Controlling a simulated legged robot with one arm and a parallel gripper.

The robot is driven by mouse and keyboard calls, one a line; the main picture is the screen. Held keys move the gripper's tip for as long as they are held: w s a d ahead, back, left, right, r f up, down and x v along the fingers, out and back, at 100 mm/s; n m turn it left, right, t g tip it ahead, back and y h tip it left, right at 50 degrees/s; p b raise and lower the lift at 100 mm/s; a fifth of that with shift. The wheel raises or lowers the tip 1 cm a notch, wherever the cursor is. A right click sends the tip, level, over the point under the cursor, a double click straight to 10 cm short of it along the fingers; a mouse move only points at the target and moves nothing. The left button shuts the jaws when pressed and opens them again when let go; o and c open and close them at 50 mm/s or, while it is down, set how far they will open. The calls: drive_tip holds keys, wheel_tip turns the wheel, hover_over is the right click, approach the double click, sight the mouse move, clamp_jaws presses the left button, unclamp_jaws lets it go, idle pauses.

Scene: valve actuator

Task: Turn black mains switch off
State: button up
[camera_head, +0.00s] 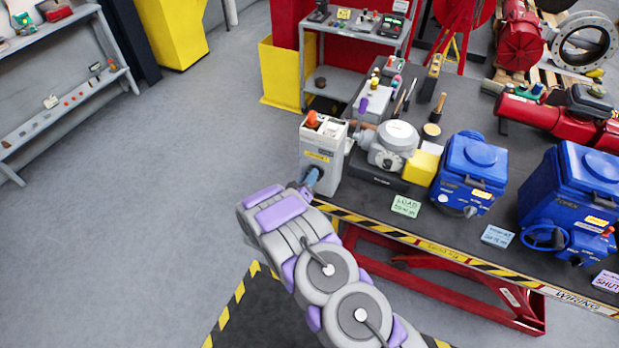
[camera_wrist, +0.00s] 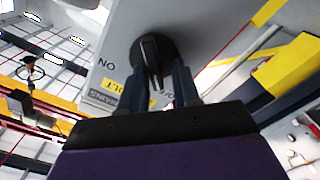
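The black mains switch (camera_wrist: 152,62) is a round rotary knob with a raised grip bar, on a pale panel in the wrist view. Lettering beside it appears inverted, with ON to the left and partly covered OFF to the right. My gripper (camera_wrist: 160,72) has its dark fingers on either side of the grip bar; they look apart, with a gap visible on the right. Contact with the bar is unclear. In the head view, my gripper (camera_head: 308,182) is at the front of the grey switch box (camera_head: 320,150) and hides the knob.
An orange-red button (camera_head: 312,118) tops the box. The dark workbench (camera_head: 385,212) also holds a grey-white actuator (camera_head: 392,140), a yellow block (camera_head: 421,168), and blue actuators (camera_head: 472,165) to the right. Its striped front edge is close to my arm. Floor at left is clear.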

drive_tip(key=shift+o, duration=0.5)
drive_tip(key=shift+s+d, duration=0.1)
drive_tip(key=shift+d, duration=0.05)
drive_tip(key=v, duration=1.7)
drive_tip(key=shift+a, duration=0.25)
drive_tip(key=shift+s, duration=0.1)
